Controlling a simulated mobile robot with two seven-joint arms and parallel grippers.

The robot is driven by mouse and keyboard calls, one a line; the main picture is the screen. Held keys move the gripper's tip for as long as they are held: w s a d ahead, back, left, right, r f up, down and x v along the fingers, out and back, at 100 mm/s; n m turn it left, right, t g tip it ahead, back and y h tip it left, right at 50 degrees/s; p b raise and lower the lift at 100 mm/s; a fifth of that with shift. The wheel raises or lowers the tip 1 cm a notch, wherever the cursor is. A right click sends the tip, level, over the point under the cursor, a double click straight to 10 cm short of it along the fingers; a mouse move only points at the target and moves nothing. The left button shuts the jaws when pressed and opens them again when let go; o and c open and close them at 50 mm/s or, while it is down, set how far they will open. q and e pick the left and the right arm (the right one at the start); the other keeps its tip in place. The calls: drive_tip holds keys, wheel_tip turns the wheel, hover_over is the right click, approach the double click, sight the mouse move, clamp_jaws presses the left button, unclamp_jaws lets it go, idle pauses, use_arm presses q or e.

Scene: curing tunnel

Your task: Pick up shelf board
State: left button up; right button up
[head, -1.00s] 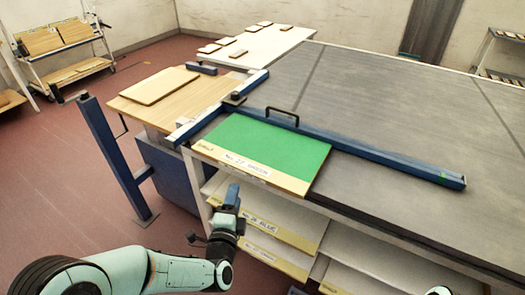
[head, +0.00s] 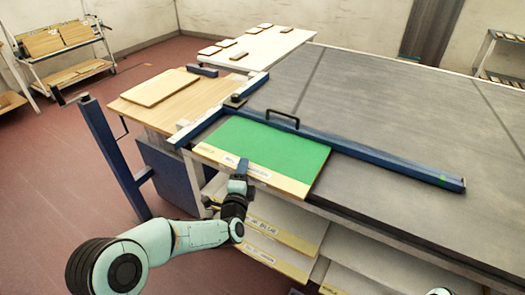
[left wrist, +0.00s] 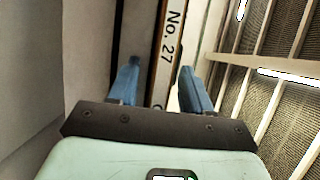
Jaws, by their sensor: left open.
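The shelf board (head: 275,147) has a green top and a pale wooden front edge with a white label. It lies flat on the grey table, its front edge at the table's edge. In the left wrist view its labelled edge (left wrist: 170,45), reading "No. 27", runs between my finger pads. My left gripper (head: 239,170) is open at the board's front edge, partly hiding the label. In the wrist view the gripper (left wrist: 158,75) has a finger on each side of the edge, with gaps visible; contact cannot be told. My right gripper is out of view.
A blue fence bar (head: 370,155) with a black handle lies behind the board. A wooden board (head: 160,87) rests on the side table at left. A blue post (head: 112,155) stands on the floor. Labelled shelves (head: 285,215) lie below the table edge.

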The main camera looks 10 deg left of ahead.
use_arm(q)
clamp_jaws()
wheel_tip(320, 180, up, 20)
drive_tip(key=p, duration=0.4)
drive_tip(key=shift+r+p, duration=0.25)
drive_tip(key=shift+p, duration=0.15)
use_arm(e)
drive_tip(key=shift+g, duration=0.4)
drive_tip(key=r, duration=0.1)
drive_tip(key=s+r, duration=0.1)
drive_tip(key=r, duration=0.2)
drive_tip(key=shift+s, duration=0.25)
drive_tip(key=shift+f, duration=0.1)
